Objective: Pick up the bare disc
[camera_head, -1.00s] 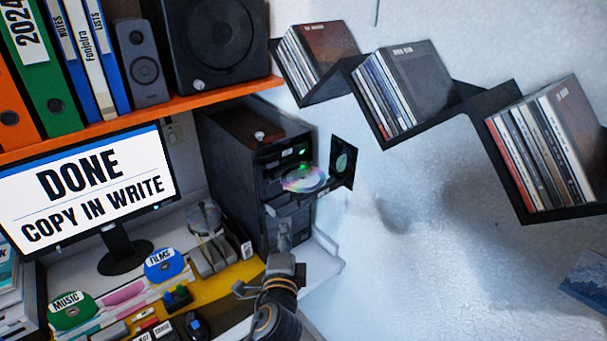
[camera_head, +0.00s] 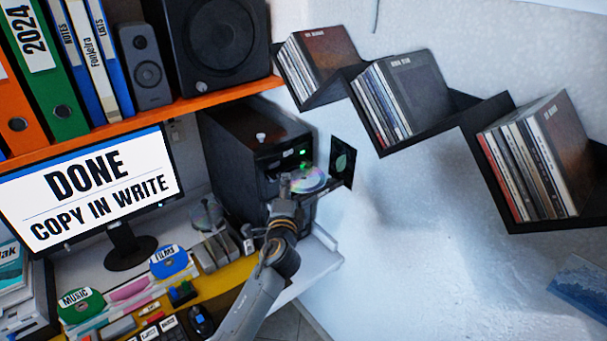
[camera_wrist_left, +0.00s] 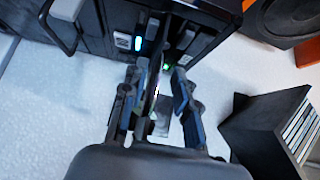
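The bare disc (camera_head: 309,180), shiny with rainbow tints, lies on the open drive tray of the black computer tower (camera_head: 255,135). My left gripper (camera_head: 285,186) is at the left edge of the disc, in front of the tower. In the left wrist view the gripper (camera_wrist_left: 155,100) has its two fingers apart. A thin dark edge (camera_wrist_left: 151,85) runs between them, seemingly the disc or tray seen edge-on. I cannot tell whether the fingers touch it. My right gripper is in neither view.
Wall shelves with cased discs (camera_head: 400,95) hang to the right. The monitor (camera_head: 85,190) and desk holders with green and blue discs (camera_head: 168,261) stand left. An orange shelf (camera_head: 190,108) runs above.

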